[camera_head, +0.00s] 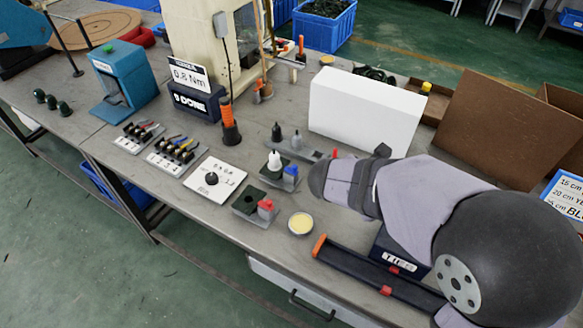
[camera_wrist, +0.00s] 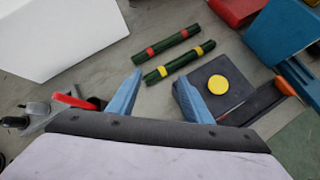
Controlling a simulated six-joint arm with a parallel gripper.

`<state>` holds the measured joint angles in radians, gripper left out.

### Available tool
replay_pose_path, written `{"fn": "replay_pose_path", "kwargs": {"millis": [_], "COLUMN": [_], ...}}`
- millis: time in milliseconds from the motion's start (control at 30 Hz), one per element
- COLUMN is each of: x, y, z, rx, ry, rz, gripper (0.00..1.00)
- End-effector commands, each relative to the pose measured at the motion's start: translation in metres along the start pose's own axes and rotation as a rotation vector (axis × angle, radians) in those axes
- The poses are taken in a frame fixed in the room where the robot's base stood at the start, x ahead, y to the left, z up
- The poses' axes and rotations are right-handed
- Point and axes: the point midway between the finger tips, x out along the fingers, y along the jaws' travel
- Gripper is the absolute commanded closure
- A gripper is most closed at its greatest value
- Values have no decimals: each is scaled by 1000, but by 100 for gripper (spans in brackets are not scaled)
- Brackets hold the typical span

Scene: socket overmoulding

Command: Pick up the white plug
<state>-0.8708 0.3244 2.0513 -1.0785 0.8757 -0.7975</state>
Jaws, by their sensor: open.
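The white plug (camera_head: 274,160) stands upright in the head view, on a dark green block near the middle of the bench, beside a grey holder with a blue plug (camera_head: 291,171). The wrist view does not show the white plug. My gripper (camera_wrist: 160,76) shows in the wrist view as two light-blue fingers spread wide apart with nothing held between them. Two dark green rods with red and yellow bands lie on the bench beyond the fingertips. In the head view my arm hides the fingers, to the right of the white plug.
A large white block (camera_head: 366,112) stands behind the plug. Black and grey plugs (camera_head: 277,132) stand behind it too. A red plug (camera_head: 265,208) in a holder and a yellow-filled round dish (camera_head: 300,223) are in front. A white plate with a black knob (camera_head: 211,179) lies left.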

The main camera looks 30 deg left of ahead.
Motion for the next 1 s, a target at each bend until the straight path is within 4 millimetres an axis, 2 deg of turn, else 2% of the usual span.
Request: {"fn": "replay_pose_path", "kwargs": {"millis": [33, 100, 200, 333, 433, 567, 733, 1000], "x": [-2, -13, -30, -50, -62, -71, -71, -56], "y": [37, 84, 133, 174, 191, 202, 205, 216], "z": [-32, -66, -110, -160, -186, -202, -204, -201], "rx": [-154, -319, -457, -557, -598, -620, -625, -623], "ry": [-43, -114, -191, -262, -293, -312, -317, -316], "rz": [95, 216, 352, 487, 554, 598, 606, 603], "gripper": [55, 55, 55, 55, 55, 55, 55, 55]}}
